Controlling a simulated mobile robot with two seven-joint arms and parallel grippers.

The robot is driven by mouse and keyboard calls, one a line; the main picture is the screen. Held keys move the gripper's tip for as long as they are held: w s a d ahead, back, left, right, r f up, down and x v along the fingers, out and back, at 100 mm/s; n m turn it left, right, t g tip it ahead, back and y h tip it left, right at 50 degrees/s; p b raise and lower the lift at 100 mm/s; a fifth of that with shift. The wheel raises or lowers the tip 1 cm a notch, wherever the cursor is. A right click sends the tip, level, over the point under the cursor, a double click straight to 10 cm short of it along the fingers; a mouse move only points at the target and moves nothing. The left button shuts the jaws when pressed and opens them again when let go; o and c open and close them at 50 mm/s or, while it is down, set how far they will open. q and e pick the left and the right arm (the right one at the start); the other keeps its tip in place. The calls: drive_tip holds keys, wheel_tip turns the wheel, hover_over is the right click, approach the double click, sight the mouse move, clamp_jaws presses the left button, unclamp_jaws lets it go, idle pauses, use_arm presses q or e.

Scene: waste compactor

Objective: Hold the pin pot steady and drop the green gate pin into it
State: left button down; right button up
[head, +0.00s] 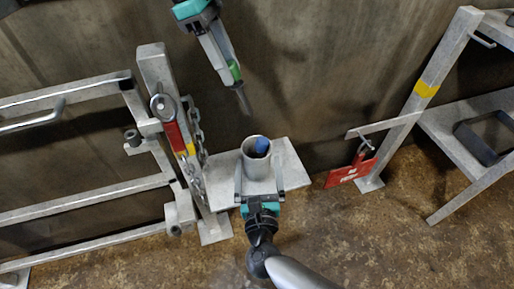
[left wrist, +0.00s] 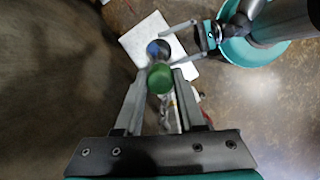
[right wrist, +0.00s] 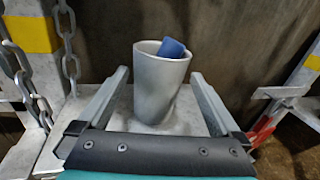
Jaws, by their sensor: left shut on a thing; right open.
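The pin pot (head: 257,172) is a grey metal cup, upright on a pale square plate (head: 291,160). A blue thing (head: 262,145) leans inside it, and it also shows in the right wrist view (right wrist: 172,48). My right gripper (head: 259,193) is open, with one finger on each side of the pot; I cannot tell whether they touch it. My left gripper (head: 236,82) is shut on the green gate pin (head: 235,71), above and slightly left of the pot. In the left wrist view the pin's round green head (left wrist: 160,78) sits between the fingertips and partly covers the pot (left wrist: 158,50).
A metal gate (head: 80,196) with a post, a chain (head: 196,135) and a red-and-yellow fitting (head: 175,132) stands left of the plate. A red tag (head: 350,173) hangs at the right by a grey frame (head: 424,95). A dark wall stands behind. The air above the pot is clear.

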sight(246, 101)
drive_tip(key=shift+w+a, duration=0.2)
drive_tip(key=shift+w, duration=3.4)
drive_tip(key=shift+c, duration=0.4)
drive_tip(key=c, duration=1)
use_arm(q)
drive_tip(key=m, duration=0.1)
drive_tip(key=f+m+g, duration=0.1)
drive_tip(key=d+f+m, duration=0.1)
drive_tip(key=m, duration=0.1)
drive_tip(key=shift+w+f+y, duration=0.1)
drive_tip(key=shift+w+y, duration=0.15)
drive_tip(key=shift+y, duration=0.15)
drive_tip(key=m, duration=0.1)
drive_tip(key=d+f+m+g, duration=0.1)
drive_tip(key=m, duration=0.1)
drive_tip(key=f+m+y, duration=0.1)
drive_tip(key=m, duration=0.1)
drive_tip(key=shift+w+d+f+g, duration=0.15)
drive_tip(key=shift+w+f+g, duration=0.1)
drive_tip(key=shift+w+g, duration=0.05)
wheel_tip(246, 101, down, 6)
drive_tip(key=shift+c, duration=2.1)
unclamp_jaws()
